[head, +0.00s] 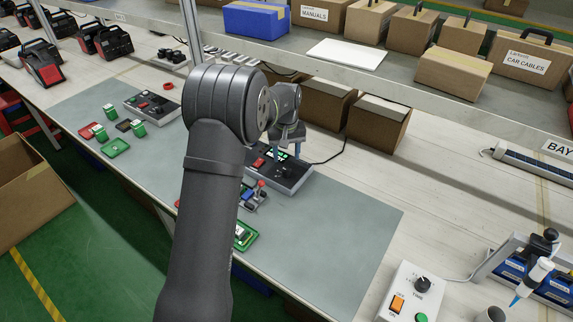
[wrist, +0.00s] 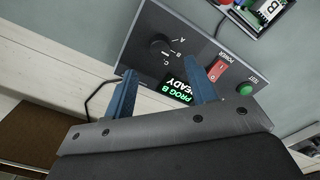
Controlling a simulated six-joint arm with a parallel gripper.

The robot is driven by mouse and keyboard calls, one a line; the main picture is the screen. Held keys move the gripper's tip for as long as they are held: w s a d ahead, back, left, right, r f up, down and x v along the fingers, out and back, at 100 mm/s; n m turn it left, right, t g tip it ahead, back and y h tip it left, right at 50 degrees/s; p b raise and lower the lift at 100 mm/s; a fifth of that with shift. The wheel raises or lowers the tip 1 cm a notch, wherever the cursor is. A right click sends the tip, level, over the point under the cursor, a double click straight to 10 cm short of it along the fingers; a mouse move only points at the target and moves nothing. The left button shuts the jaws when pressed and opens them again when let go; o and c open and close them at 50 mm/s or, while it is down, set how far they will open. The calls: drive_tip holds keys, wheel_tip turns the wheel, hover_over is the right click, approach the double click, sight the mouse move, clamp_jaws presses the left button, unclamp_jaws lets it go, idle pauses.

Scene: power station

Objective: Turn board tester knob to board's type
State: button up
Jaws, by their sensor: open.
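The board tester (wrist: 140,22) is a dark panel in a grey case. It carries a black knob (wrist: 160,46) with marks A, B and C, a red power switch (wrist: 217,70), a green test button (wrist: 244,89) and a display (wrist: 178,92) reading "PROG B READY". The knob's exact pointing is hard to tell. In the head view the tester (head: 292,180) stands on the grey mat. My gripper (wrist: 161,66) is open and empty above the tester, its blue fingers apart near the knob. A board (wrist: 268,10) with a white label, seemingly B, shows at the wrist view's top edge.
A green board (head: 245,236) lies on the mat, partly behind my arm. A second panel device (head: 152,104) and several green boards (head: 116,147) are at the left. Cardboard boxes (head: 378,121) stand behind the tester. The mat's right part (head: 345,230) is clear.

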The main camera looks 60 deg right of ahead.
sight(287, 170)
wheel_tip(287, 170, up, 11)
drive_tip(key=shift+f, duration=0.25)
wheel_tip(287, 170, down, 17)
drive_tip(key=shift+f, duration=0.15)
idle(0.7)
drive_tip(key=n, duration=0.8)
drive_tip(key=shift+n, duration=0.3)
wheel_tip(287, 170, up, 9)
drive_tip(key=shift+f, duration=0.1)
idle(2.2)
